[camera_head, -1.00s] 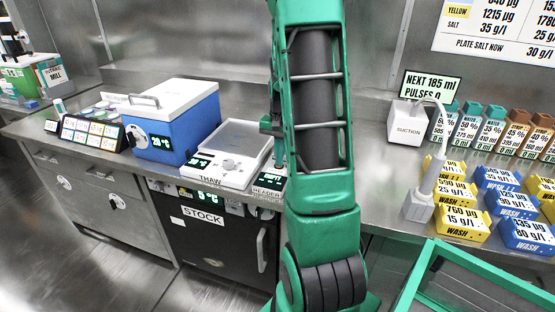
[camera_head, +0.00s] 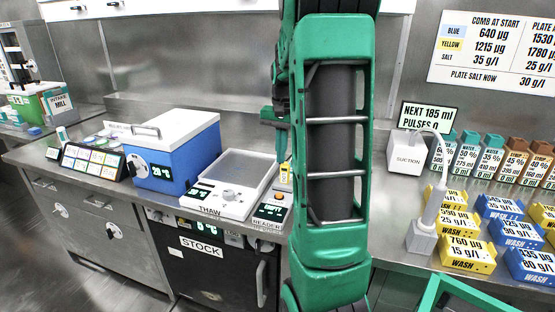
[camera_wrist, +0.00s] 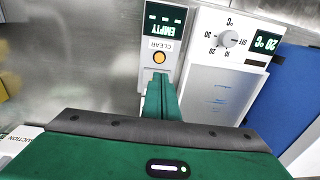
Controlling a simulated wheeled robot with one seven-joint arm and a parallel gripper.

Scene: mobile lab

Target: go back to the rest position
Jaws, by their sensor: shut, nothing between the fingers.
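My gripper (camera_wrist: 160,98) shows in the wrist view as green fingers held together with nothing between them. They hang over the bench by the reader (camera_wrist: 163,48), which has an "EMPTY" display and an orange CLEAR button. The thaw plate (camera_wrist: 215,92), with its dial and 20 °C display, lies just to the right. In the head view my green arm rises through the middle of the picture. Part of the wrist end shows at its left edge, above the reader (camera_head: 271,212); the rest is hidden by the arm.
A blue box with a white lid (camera_head: 172,150) stands left of the thaw plate (camera_head: 232,184). Right of my arm are the suction unit (camera_head: 407,152), blue and yellow wash blocks (camera_head: 467,253) and several bottles (camera_head: 493,156). A green frame (camera_head: 470,290) is at the lower right.

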